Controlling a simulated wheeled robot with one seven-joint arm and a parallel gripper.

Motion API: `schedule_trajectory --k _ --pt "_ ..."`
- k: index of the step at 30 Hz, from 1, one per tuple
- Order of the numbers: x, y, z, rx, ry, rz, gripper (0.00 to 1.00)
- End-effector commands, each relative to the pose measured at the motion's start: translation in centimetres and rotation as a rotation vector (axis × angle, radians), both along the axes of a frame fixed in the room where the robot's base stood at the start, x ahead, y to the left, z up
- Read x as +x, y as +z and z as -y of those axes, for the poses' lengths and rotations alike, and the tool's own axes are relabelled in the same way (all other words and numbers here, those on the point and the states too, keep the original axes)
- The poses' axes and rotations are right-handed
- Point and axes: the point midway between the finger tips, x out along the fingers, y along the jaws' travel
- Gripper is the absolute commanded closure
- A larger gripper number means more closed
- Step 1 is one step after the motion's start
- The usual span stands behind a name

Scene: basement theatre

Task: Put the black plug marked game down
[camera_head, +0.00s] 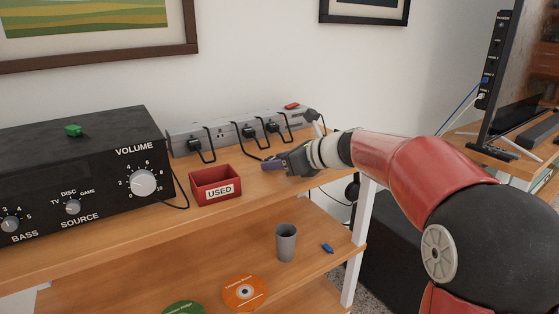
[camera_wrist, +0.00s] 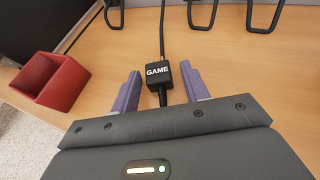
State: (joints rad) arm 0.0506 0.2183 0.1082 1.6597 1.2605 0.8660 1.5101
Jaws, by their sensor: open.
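The black plug marked GAME (camera_wrist: 158,72) lies on the wooden shelf top in the wrist view, with its cord running from it. My gripper (camera_wrist: 160,88) is open, with one purple finger on each side of the plug. A gap shows between each finger and the plug, so neither finger is closed on it. In the head view my gripper (camera_head: 268,164) is low over the shelf top, right of the red box and in front of the power strip. The plug is hard to make out there.
The red box marked USED (camera_head: 215,186) stands left of my gripper. The grey power strip (camera_head: 222,134) with several plugs lies along the wall behind. A black amplifier (camera_head: 90,170) fills the left of the shelf. A grey cup (camera_head: 286,243) stands on the lower shelf.

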Motion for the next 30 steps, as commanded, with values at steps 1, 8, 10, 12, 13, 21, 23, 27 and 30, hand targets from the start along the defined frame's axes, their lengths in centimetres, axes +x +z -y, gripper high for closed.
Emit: schedule_trajectory --k 1,8,10,12,13,21,23,27,30 --pt "-0.1 0.5 -0.2 0.0 0.006 -0.002 0.52" --pt "-1.9 2.6 2.8 0.0 -0.001 0.003 0.52" --pt "-2.7 3.2 4.1 0.0 -0.003 0.003 0.52" --pt "-3.5 3.8 5.3 0.0 -0.002 0.003 0.52" --pt "-3.8 4.1 5.7 0.0 -0.002 0.004 0.52" --pt "-5.8 5.6 8.7 0.002 0.0 0.0 0.52" --pt "-6.0 5.7 8.9 0.002 0.0 0.0 0.52" --pt "-6.1 5.8 9.2 0.002 0.0 0.001 0.52" --pt "-6.7 5.6 9.0 -0.03 0.014 0.018 0.52"
